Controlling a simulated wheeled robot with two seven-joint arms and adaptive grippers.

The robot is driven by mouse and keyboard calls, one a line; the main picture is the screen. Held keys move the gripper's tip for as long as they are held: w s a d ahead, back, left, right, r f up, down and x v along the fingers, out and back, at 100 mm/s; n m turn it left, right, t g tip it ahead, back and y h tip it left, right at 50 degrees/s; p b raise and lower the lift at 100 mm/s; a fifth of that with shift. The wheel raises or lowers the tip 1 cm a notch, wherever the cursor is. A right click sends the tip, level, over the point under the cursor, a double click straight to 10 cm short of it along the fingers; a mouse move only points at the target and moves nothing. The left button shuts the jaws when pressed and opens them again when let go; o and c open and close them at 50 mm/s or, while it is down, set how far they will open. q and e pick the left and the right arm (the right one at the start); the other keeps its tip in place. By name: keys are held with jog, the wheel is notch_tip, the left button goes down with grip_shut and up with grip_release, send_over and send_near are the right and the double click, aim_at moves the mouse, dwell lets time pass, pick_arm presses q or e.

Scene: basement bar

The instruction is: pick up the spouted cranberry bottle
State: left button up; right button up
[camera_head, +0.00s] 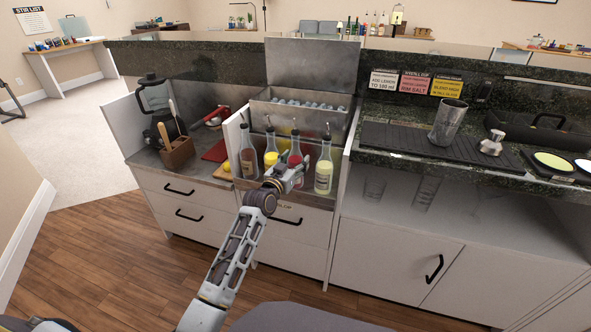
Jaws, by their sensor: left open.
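The spouted cranberry bottle, with red liquid, (295,147) stands upright in the bar's bottle well, in a row of several spouted bottles. A yellow bottle (270,147) is to its left and a pale yellow-green bottle (324,172) to its right. My left gripper (297,168) is open in front of the red bottle's lower part, which it hides. I cannot tell whether the fingers touch the bottle. My right gripper is not in view.
A brownish bottle (248,158) stands at the row's left end. A metal ice bin (300,108) is behind the bottles. A blender (155,105) and a wooden holder (177,153) are at left. A metal shaker cup (447,122) stands on the right counter.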

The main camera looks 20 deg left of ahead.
aim_at(294, 137)
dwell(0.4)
pick_arm(q)
jog(key=shift+r, duration=0.1)
jog(key=c, duration=1.1)
jog(key=shift+o, duration=0.2)
jog(key=shift+r, duration=0.15)
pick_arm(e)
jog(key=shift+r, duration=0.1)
pick_arm(q)
jog(key=shift+r+p, duration=0.35)
jog(key=shift+r, duration=0.2)
notch_tip(294, 137, up, 4)
jog(key=shift+p, duration=0.8)
notch_tip(294, 137, up, 3)
jog(key=shift+r+p, duration=0.1)
jog(key=shift+p, duration=0.45)
jog(key=shift+r, duration=0.7)
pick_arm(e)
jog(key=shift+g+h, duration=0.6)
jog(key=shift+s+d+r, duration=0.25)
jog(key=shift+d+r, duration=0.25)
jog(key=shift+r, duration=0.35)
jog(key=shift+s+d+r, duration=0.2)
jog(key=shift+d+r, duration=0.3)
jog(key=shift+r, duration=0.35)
